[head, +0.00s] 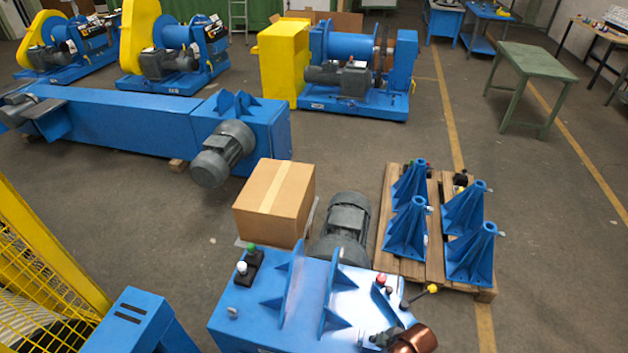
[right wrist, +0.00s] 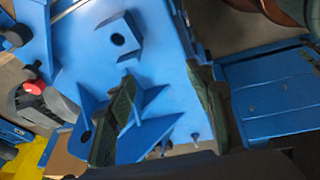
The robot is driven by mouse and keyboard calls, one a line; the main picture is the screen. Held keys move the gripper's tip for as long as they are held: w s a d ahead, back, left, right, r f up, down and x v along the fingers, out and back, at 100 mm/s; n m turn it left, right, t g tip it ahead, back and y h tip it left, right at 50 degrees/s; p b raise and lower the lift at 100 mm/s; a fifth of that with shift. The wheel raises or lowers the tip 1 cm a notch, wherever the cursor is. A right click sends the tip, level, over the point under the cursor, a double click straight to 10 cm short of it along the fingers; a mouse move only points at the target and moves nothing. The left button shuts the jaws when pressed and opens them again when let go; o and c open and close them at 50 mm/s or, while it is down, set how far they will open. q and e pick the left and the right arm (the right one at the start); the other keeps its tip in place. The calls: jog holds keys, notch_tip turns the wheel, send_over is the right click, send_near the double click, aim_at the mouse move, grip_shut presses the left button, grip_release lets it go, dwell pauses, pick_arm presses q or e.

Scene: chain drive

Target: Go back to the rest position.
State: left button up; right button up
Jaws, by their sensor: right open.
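My right gripper (right wrist: 160,110) shows in the right wrist view, with its two dark green fingers spread apart and nothing between them. Behind the fingers is a blue machine housing (right wrist: 160,50) with flat fins and a small block with a round hole. I cannot tell whether the fingers touch it. In the head view a blue machine (head: 262,318) with upright fins stands at the bottom centre. Neither gripper can be made out in the head view, and my left gripper is not in view.
A cardboard box (head: 272,205) and a grey motor (head: 345,225) stand behind the machine. A pallet (head: 408,268) with blue brackets (head: 465,208) is at the right. A yellow mesh guard (head: 45,255) is at the left.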

jog(key=s+d+r+m+h, duration=0.2)
jog(key=s+d+m, duration=0.5)
jog(key=s+d, duration=0.1)
jog(key=s+d+r+m+h, duration=0.2)
jog(key=s+d+m, duration=0.5)
jog(key=s+d, duration=0.1)
notch_tip(320, 180, down, 32)
jog(key=s+a+n+b, duration=0.1)
jog(key=s+b, duration=0.1)
jog(key=s+f+g+b, duration=0.2)
jog(key=s+f, duration=1.7)
jog(key=shift+f+n+y, duration=0.4)
